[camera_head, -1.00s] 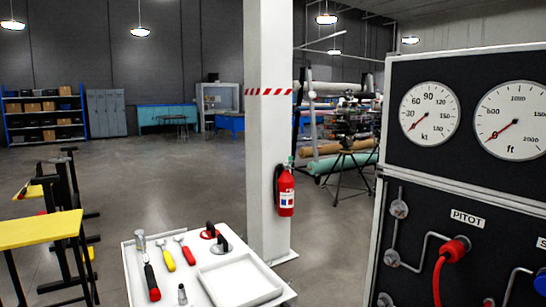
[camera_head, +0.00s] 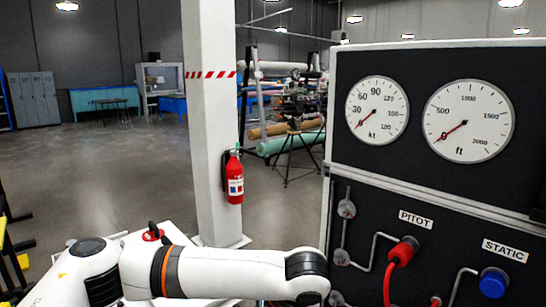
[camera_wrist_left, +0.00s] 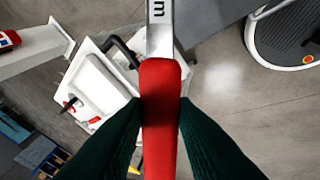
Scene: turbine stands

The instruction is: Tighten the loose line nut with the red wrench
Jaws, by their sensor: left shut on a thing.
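My left gripper (camera_wrist_left: 161,112) shows in the left wrist view, its dark green fingers shut on the red handle of the wrench (camera_wrist_left: 160,80). The wrench's silver shank runs up out of the picture, so its jaw end is hidden. In the head view my left arm (camera_head: 215,272) crosses the bottom, and its gripper is below the frame. The test panel (camera_head: 385,190) at right carries thin metal lines with round fittings (camera_head: 346,208), a red cap and hose at PITOT (camera_head: 403,250) and a blue cap at STATIC (camera_head: 493,283). I cannot tell which nut is loose. My right gripper is not in view.
The white tool cart (camera_head: 190,240) is mostly behind my left arm; it also shows in the left wrist view (camera_wrist_left: 98,82). A white pillar (camera_head: 208,120) with a red extinguisher (camera_head: 234,178) stands behind it. Open floor (camera_head: 120,180) lies to the left.

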